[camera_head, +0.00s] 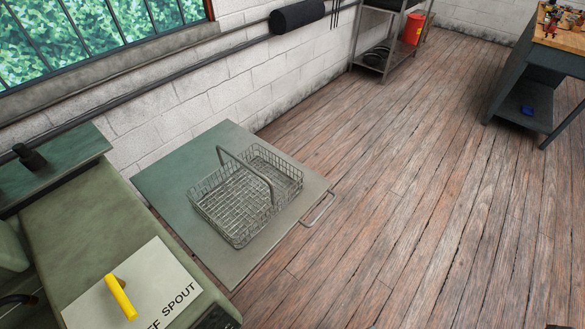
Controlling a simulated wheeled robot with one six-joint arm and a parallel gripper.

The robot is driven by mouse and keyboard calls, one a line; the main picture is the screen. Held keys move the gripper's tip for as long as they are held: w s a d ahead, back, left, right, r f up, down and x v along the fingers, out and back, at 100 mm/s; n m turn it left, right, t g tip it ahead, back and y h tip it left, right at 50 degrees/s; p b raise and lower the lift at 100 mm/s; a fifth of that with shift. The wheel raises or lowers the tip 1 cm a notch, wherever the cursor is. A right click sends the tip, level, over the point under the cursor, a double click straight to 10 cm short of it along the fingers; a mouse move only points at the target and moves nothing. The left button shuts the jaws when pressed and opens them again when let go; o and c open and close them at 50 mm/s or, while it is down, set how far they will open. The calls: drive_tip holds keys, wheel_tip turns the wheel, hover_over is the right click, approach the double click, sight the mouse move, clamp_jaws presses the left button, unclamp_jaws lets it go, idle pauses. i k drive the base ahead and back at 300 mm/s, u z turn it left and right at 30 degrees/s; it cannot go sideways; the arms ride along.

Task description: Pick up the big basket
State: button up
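The big basket (232,207) is a grey wire-mesh basket with a raised hoop handle (246,172) across its middle. It sits upright on a flat grey-green table or cart top (177,173) and looks empty. The handle stands up above the rim. My gripper is not in this view, so I cannot see where it is relative to the basket.
A green workbench (85,225) with a yellow handle (120,298) stands at the lower left. A white brick wall (240,93) and window lie behind. The wooden floor (400,200) at right is clear.

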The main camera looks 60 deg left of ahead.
sight(214, 224)
drive_tip(key=i, duration=0.6)
drive_tip(key=u, duration=4.2)
drive_tip(key=i, duration=0.5)
drive_tip(key=u, duration=0.05)
